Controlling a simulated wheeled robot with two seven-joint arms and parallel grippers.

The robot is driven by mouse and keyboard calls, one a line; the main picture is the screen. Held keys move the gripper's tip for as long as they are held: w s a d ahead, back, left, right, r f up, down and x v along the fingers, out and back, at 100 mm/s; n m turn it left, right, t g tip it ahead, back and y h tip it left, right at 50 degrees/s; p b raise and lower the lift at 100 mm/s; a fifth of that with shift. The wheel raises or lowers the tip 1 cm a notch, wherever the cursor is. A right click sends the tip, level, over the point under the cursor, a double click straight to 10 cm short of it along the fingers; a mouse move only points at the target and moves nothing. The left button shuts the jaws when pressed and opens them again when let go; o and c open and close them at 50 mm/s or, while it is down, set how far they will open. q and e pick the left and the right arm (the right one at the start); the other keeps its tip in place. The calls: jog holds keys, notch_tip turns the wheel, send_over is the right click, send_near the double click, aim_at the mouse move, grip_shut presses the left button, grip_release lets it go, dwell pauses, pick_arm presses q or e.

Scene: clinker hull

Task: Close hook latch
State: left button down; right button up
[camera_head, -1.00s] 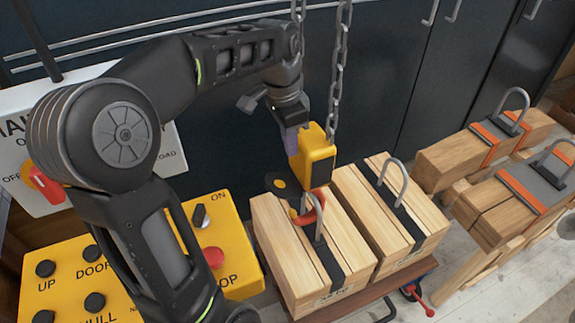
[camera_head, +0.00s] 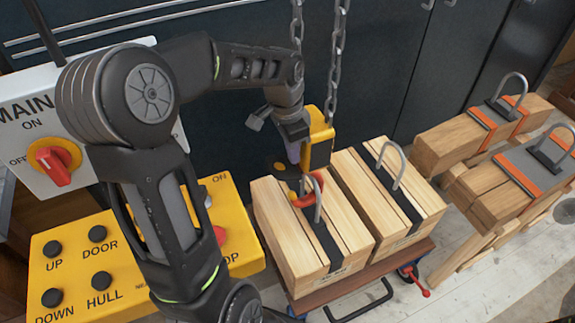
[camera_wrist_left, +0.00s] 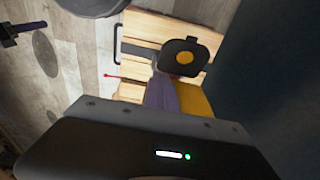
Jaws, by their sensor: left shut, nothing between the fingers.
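A red hook (camera_head: 306,194) hangs under a yellow hook block (camera_head: 320,136) on chains. A grey metal loop (camera_head: 318,204) on the left timber bundle (camera_head: 281,227) stands at the hook's mouth. A dark paddle with a yellow dot, apparently the latch (camera_head: 283,168), sticks out left of the hook. It also shows in the left wrist view (camera_wrist_left: 180,43). My left gripper (camera_head: 294,156) is shut and empty, fingers pointing down beside the block, close to the paddle. I cannot tell if they touch. The left fingers also show in the wrist view (camera_wrist_left: 160,82).
A second strapped timber bundle (camera_head: 352,182) stands to the right. Other orange-strapped timber (camera_head: 472,150) lies farther right. A yellow button panel (camera_head: 75,270) and a white panel with a red switch (camera_head: 53,165) are at left. Dark cabinets (camera_head: 380,70) stand behind.

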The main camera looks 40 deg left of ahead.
aim_at(282, 178)
pick_arm(q)
jog(key=f, duration=0.1)
jog(key=s+f, duration=0.1)
jog(key=f, duration=0.1)
jog(key=f+p, duration=0.1)
jog(key=f, duration=0.1)
jog(key=shift+s+a, duration=0.15)
jog(key=shift+a, duration=0.2)
jog(key=shift+s+a+f+b, duration=0.15)
jog(key=shift+s+f+b, duration=0.15)
jog(key=shift+f+b, duration=0.1)
jog(key=shift+s+a+f+b, duration=0.25)
jog(key=shift+s+f+b, duration=0.2)
jog(key=shift+f+b, duration=0.2)
jog(key=shift+s+a+f+b, duration=0.2)
jog(key=shift+s+f+b, duration=0.2)
jog(key=shift+f+b, duration=0.35)
jog(key=shift+s+a+f+b, duration=0.2)
jog(key=shift+s+f+b, duration=0.2)
jog(key=shift+f+b, duration=0.35)
jog(key=shift+r, duration=0.1)
